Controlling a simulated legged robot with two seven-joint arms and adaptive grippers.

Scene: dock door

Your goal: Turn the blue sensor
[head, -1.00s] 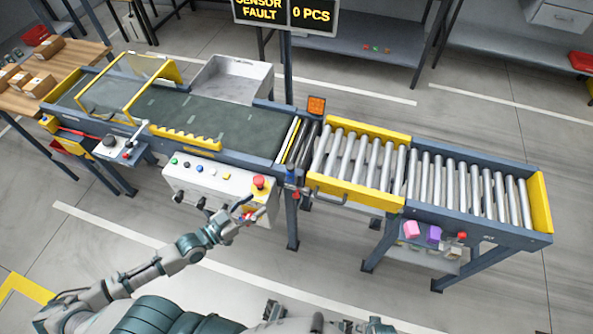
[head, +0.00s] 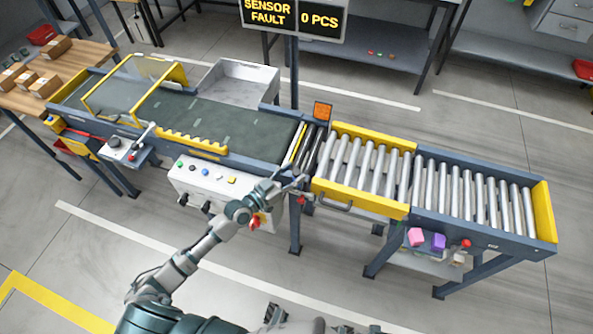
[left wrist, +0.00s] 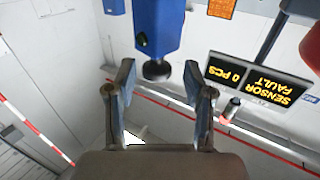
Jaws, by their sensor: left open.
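The blue sensor (left wrist: 158,28) fills the top middle of the left wrist view, with a round black knob (left wrist: 157,69) at its near end. My left gripper (left wrist: 160,74) is open, with one finger on each side of the knob and visible gaps. Whether the fingertips reach past the knob is hard to tell. In the head view my left gripper (head: 288,184) is by the joint between belt and rollers, and it hides most of the sensor there. My right gripper is not in view.
The belt conveyor (head: 245,134) and roller conveyor (head: 465,185) run across the view. A white control panel (head: 190,178) hangs below the belt, close to my left arm. A sign (head: 293,18) reads "SENSOR FAULT" and "0 PCS". Open floor lies in front.

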